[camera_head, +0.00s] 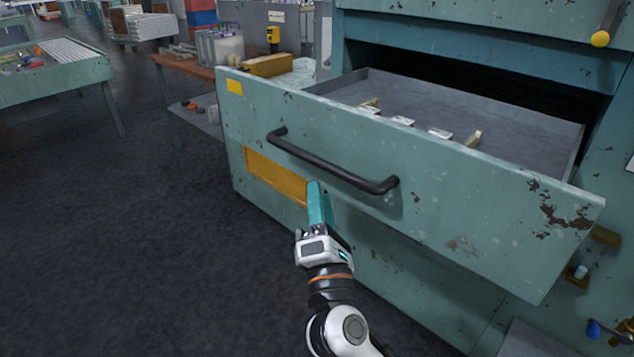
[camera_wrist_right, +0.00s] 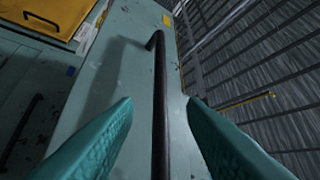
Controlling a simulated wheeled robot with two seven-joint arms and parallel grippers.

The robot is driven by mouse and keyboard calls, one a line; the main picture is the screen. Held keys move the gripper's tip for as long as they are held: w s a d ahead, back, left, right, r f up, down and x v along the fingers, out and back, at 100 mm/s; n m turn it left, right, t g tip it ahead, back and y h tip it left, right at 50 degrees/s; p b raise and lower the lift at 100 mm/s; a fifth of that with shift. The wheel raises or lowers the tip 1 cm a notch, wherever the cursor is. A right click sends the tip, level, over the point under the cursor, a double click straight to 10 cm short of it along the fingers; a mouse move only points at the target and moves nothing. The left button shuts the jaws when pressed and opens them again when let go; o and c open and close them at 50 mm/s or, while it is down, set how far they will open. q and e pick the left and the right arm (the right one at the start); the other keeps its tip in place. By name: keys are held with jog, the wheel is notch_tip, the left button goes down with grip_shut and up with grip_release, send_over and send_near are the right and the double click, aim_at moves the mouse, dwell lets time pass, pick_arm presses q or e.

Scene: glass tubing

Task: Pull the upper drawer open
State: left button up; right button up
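The upper drawer (camera_head: 440,215) has a worn green front and stands pulled out from the green cabinet (camera_head: 480,40), its grey inside showing. Its black bar handle (camera_head: 335,170) runs across the front and also shows in the right wrist view (camera_wrist_right: 160,110). My right gripper (camera_head: 314,188) is just below the handle in the head view. In the right wrist view its two teal fingers (camera_wrist_right: 160,105) are spread, with the handle in line with the gap and clear of both. I cannot tell how deep the bar sits between them. My left gripper is out of view.
Several small pieces (camera_head: 402,121) lie inside the drawer. A yellow ball-ended lever (camera_head: 600,39) hangs at the upper right. A wooden bench (camera_head: 185,66) stands behind the drawer's left end. The dark floor (camera_head: 130,240) at left is clear.

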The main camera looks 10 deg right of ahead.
jog(key=shift+b+v, duration=0.35)
jog(key=shift+v, duration=1.4)
